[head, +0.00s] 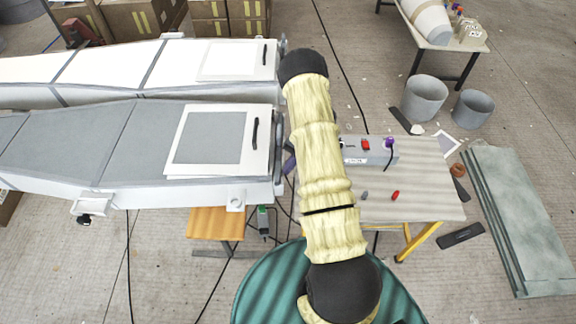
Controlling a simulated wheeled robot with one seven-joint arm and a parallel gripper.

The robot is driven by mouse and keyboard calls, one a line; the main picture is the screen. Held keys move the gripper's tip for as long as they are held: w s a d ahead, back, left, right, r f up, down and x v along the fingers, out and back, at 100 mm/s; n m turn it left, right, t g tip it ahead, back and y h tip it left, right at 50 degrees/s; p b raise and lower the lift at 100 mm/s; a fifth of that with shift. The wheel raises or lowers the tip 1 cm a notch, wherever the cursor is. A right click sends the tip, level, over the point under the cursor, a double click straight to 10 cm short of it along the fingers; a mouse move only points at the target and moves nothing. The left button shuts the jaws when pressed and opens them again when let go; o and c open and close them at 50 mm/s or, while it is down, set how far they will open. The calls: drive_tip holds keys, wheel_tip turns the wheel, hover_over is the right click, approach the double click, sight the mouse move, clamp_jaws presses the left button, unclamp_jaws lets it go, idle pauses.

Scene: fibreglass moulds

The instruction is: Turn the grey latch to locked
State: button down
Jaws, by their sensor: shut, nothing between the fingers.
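A small grey piece (365,194) that may be the grey latch lies on the pale work table (432,205), just right of my arm. It is too small to tell its turned position. A similar small red piece (395,195) lies to its right. My yellow-sleeved arm rises through the middle of the head view and covers the left part of the table. My gripper is not visible; my own arm appears to hide it.
A grey box with a red part (366,145) and a purple knob (389,143) sits at the table's back. Long moulds (145,145) fill the left. Cables cross the floor.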

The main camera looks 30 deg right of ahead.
drive_tip(key=s+d+f+b+v, duration=0.1)
drive_tip(key=b+v, duration=0.3)
drive_tip(key=v, duration=0.8)
drive_tip(key=shift+d+f, duration=0.2)
drive_tip(key=shift+d, duration=0.35)
drive_tip(key=shift+s, duration=0.15)
